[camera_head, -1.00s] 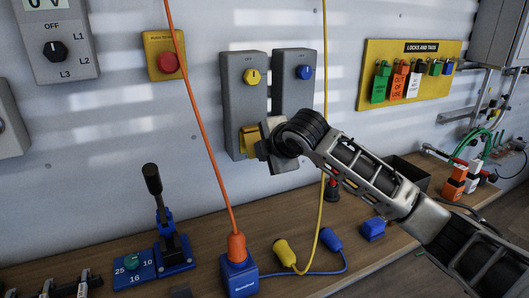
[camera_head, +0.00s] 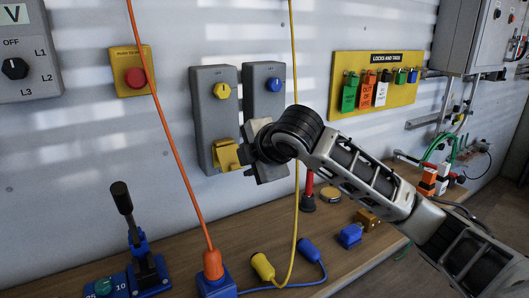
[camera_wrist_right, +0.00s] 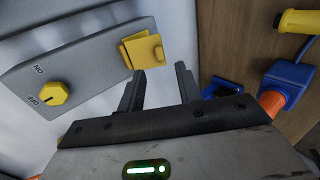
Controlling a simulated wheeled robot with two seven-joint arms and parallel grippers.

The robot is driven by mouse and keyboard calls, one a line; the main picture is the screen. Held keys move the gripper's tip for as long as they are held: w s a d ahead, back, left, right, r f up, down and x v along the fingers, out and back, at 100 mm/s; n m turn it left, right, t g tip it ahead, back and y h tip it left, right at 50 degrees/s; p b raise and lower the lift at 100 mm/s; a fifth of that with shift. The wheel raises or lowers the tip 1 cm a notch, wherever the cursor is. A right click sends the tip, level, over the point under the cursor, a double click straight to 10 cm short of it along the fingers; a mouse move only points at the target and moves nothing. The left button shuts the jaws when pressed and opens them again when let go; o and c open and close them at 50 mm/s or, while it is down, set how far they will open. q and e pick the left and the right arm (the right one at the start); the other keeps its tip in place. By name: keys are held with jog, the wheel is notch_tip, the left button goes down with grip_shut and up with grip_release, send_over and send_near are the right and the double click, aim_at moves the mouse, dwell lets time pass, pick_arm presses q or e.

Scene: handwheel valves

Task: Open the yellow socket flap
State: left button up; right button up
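The yellow socket flap (camera_head: 226,155) sits low on the left grey wall box (camera_head: 214,98), below a yellow knob (camera_head: 222,91). It appears down over the socket, with its lip sticking out. My right gripper (camera_head: 247,152) is at the flap's right side in the head view. In the right wrist view, its two dark fingers (camera_wrist_right: 160,85) are apart with nothing between them. The flap (camera_wrist_right: 142,49) lies just beyond the left fingertip there, and a small gap shows. Touching is not seen. My left gripper is not in view.
A second grey box with a blue knob (camera_head: 273,84) stands close on the right, partly behind my gripper. An orange cable (camera_head: 165,120) and a yellow cable (camera_head: 295,100) hang in front of the wall. The bench below holds a blue lever tool (camera_head: 143,260) and plugs (camera_head: 262,267).

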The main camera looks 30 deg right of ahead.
jog(key=v, duration=0.9)
jog(key=shift+s, duration=0.2)
